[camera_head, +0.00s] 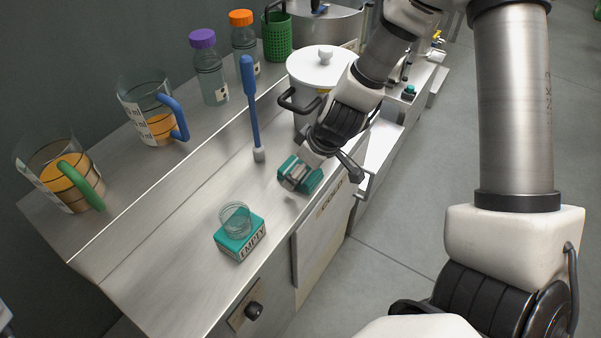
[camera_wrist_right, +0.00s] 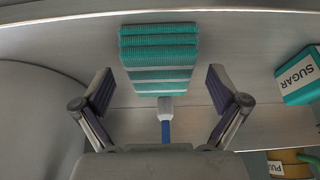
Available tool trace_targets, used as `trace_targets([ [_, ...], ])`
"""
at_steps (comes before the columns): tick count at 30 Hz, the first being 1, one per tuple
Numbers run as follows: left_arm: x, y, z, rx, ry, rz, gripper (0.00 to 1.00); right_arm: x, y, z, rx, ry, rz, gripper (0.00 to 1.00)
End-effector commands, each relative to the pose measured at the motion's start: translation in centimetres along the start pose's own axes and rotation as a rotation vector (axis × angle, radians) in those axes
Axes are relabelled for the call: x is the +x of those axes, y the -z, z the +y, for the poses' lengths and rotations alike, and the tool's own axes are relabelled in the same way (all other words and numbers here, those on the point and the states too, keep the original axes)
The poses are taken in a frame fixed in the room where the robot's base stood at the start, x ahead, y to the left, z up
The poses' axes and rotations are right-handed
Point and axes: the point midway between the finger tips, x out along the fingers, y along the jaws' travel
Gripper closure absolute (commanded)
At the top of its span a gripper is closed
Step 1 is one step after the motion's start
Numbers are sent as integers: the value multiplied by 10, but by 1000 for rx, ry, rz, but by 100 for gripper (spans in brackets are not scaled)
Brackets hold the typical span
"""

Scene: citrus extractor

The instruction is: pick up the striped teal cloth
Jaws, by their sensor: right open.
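The striped teal cloth (camera_wrist_right: 160,55) looks folded, with teal and pale bands, and lies on the steel counter. In the head view the cloth (camera_head: 312,181) is partly hidden by my right gripper (camera_head: 322,172). In the right wrist view my right gripper (camera_wrist_right: 160,82) is open, with one finger to each side of the cloth's near part. Both fingers look apart from the cloth, and its far part extends beyond them. The height of the fingers above the counter is hard to tell. My left gripper is not in view.
A teal box (camera_head: 240,240) bears a clear glass (camera_head: 235,218). A white-lidded pot (camera_head: 322,68) is behind the gripper. Jugs (camera_head: 152,113) and bottles (camera_head: 209,72) line the back. The counter's front edge is close to the cloth.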

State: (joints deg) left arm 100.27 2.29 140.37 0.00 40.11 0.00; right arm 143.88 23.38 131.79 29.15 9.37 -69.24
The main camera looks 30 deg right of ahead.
Motion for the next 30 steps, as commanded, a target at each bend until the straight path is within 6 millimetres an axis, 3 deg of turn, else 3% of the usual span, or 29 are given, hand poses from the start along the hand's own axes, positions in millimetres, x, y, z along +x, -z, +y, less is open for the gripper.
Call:
trace_targets([
  [4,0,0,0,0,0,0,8,0,0,0,0,0,0,3],
  [9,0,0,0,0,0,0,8,0,0,0,0,0,0,63],
  [10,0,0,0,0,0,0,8,0,0,0,0,0,0,67],
  [23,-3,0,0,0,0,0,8,-5,2,0,0,0,1,67],
  [30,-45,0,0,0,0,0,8,-46,19,0,1,0,0,67],
])
